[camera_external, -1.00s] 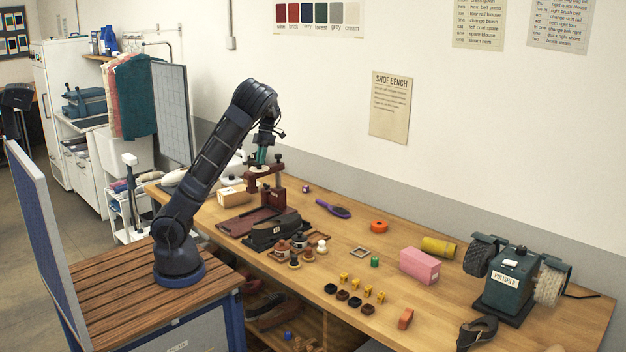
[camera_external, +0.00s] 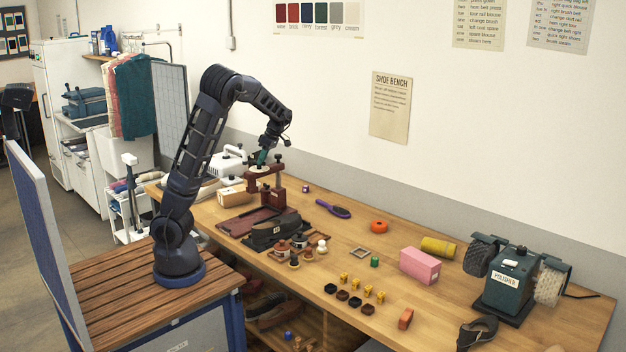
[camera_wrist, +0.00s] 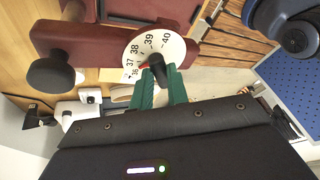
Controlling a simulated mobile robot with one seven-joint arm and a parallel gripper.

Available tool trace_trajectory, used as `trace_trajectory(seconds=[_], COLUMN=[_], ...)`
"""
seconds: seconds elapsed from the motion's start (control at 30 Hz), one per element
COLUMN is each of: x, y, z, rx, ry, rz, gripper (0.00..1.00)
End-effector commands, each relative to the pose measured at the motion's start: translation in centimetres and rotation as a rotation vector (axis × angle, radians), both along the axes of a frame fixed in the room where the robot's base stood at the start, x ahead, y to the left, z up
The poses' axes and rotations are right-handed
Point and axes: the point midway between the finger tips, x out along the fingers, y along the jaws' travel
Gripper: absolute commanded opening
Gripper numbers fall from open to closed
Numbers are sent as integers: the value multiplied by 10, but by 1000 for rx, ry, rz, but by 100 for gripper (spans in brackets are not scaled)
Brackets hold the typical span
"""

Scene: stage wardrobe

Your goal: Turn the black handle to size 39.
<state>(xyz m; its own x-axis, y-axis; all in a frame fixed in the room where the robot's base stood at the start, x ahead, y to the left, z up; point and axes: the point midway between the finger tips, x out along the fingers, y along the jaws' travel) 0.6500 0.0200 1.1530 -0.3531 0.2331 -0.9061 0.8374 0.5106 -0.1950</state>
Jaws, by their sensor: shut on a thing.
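The black handle (camera_wrist: 157,62) sits at the middle of a white dial (camera_wrist: 168,46) marked 36 to 40 in the wrist view. A red tip on the handle's left side points roughly toward 36 and 37, away from 39. The green fingers of my gripper (camera_wrist: 161,73) are shut on the handle. In the outside view, my gripper (camera_external: 262,157) reaches down onto the dial (camera_external: 259,170) on top of a dark red stretcher frame (camera_external: 265,188). The handle is mostly hidden by the fingers there.
A black knob (camera_wrist: 50,72) sticks out from the frame near the dial. The space above the bench is clear.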

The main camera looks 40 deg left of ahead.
Motion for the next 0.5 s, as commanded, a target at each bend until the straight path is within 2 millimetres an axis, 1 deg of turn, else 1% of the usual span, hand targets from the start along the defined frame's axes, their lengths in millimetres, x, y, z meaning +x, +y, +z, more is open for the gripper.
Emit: trace_trajectory(seconds=[0.5], x=[-6], y=[-4], z=[1], rx=[-3], ry=[-5], rz=[-492], gripper=[0])
